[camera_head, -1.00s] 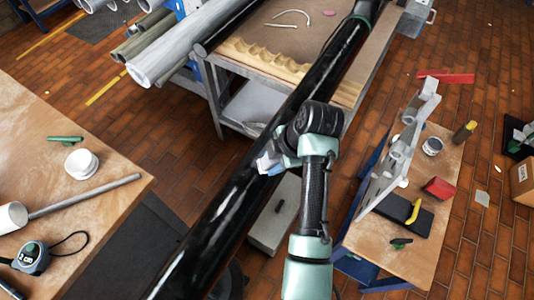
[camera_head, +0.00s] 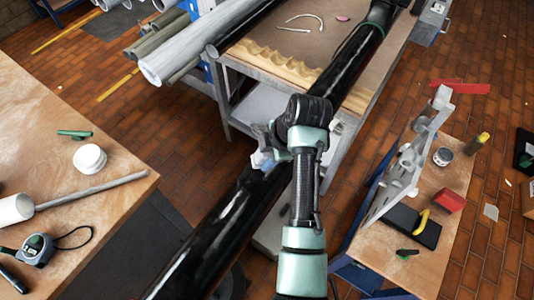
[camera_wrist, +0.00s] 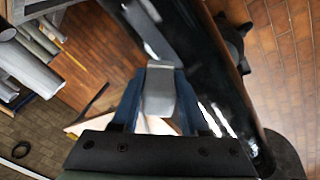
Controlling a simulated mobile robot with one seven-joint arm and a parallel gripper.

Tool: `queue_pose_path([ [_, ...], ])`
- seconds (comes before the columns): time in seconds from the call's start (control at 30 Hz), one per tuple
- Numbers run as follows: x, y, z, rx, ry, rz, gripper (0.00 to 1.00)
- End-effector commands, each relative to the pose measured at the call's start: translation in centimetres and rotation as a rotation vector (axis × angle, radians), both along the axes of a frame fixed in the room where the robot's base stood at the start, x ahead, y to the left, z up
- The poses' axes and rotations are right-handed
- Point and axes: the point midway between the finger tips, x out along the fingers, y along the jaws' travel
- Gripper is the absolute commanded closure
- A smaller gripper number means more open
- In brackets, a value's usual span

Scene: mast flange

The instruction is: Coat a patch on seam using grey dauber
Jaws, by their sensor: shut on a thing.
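The black glossy mast (camera_head: 216,238) runs diagonally through the head view, with a green ring (camera_head: 376,26) near its upper end. It also crosses the wrist view (camera_wrist: 205,65). My gripper (camera_head: 262,158) is at the middle of the mast in the head view. In the wrist view its blue fingers (camera_wrist: 157,98) are shut on the grey dauber (camera_wrist: 159,92), a grey block between them. The dauber's far end points toward the mast; I cannot tell whether it touches. Bright streaks lie on the mast, and I cannot tell coating from reflection. I cannot make out the seam.
A wooden table at left (camera_head: 120,163) bears a white jar (camera_head: 89,159), a grey rod (camera_head: 92,191) and a tape measure (camera_head: 36,250). A bench at right (camera_head: 440,255) holds a grey bracket, a red block (camera_head: 449,201) and a tin (camera_head: 442,156). A workbench (camera_head: 320,50) stands behind the mast.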

Motion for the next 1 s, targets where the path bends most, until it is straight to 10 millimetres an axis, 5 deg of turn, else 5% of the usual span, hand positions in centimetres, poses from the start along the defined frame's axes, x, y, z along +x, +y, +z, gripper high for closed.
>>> queue_pose_path([
  [0.53,0.0,0.0,5.7,0.000,-0.001,0.000,1.00],
  [1.0,0.0,0.0,6.3,-0.001,-0.002,-0.001,1.00],
])
